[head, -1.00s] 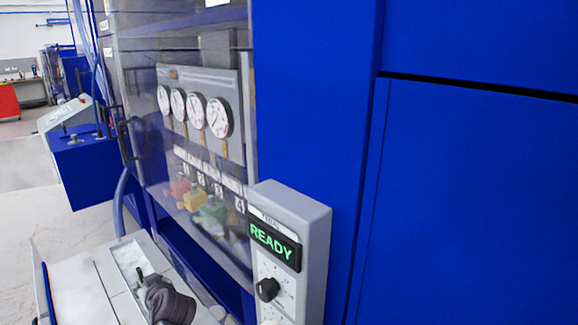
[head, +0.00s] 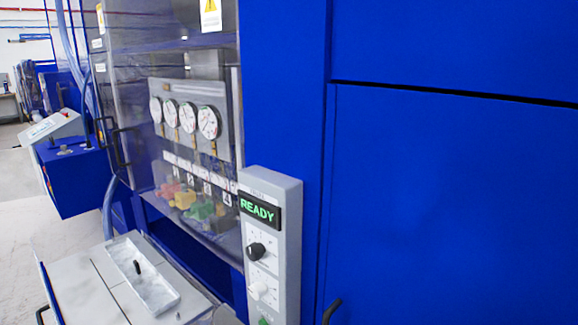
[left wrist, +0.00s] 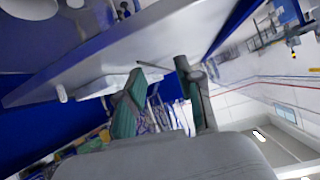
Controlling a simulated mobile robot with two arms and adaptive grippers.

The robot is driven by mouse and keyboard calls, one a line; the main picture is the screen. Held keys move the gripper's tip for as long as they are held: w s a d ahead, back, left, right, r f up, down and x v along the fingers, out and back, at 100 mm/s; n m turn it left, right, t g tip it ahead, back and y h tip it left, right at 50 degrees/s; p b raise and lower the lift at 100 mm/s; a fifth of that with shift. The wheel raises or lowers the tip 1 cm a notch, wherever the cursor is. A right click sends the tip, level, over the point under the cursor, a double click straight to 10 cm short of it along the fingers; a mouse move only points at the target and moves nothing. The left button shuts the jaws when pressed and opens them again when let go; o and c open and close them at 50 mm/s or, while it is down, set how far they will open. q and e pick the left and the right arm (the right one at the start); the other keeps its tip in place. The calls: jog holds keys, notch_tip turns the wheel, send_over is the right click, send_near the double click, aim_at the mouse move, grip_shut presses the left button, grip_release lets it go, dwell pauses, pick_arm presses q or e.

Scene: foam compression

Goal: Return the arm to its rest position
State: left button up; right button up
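My left gripper (left wrist: 160,72) shows in the left wrist view. Its two fingers with green pads stand apart with nothing held between them. A pale panel or table edge crosses above the fingers in that view. Neither gripper shows in the head view, and my right gripper is out of sight. In the head view, the grey control box (head: 271,245) shows a lit green READY display (head: 257,211) above a black knob (head: 256,251).
A grey work surface (head: 87,292) holds a shallow metal tray (head: 165,300) with a small black upright piece. Behind the clear guard are round gauges (head: 208,122) and coloured blocks (head: 184,199). Blue cabinet panels (head: 450,200) fill the right. A blue console (head: 75,180) stands at the left.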

pick_arm(q)
jog(key=s+d+f+m+g+h, duration=0.25)
jog(key=s+d, duration=0.35)
jog(key=s, duration=0.4)
jog(key=s+d+f+m+g+h, duration=0.1)
jog(key=s+d+m+h, duration=0.25)
jog(key=s+d, duration=0.45)
jog(key=s+d+f+m+g+h, duration=0.1)
jog(key=s+d+f+m+h, duration=0.2)
jog(key=s, duration=1)
notch_tip(320, 180, down, 27)
jog(key=s+m+g+b, duration=0.1)
jog(key=s+g, duration=0.1)
jog(key=s+a+f, duration=0.2)
jog(key=s+f, duration=1.3)
jog(key=f, duration=0.1)
jog(key=shift+s+g+y+b, duration=0.3)
jog(key=shift+s+g+b, duration=0.05)
jog(key=shift+s+b, duration=0.1)
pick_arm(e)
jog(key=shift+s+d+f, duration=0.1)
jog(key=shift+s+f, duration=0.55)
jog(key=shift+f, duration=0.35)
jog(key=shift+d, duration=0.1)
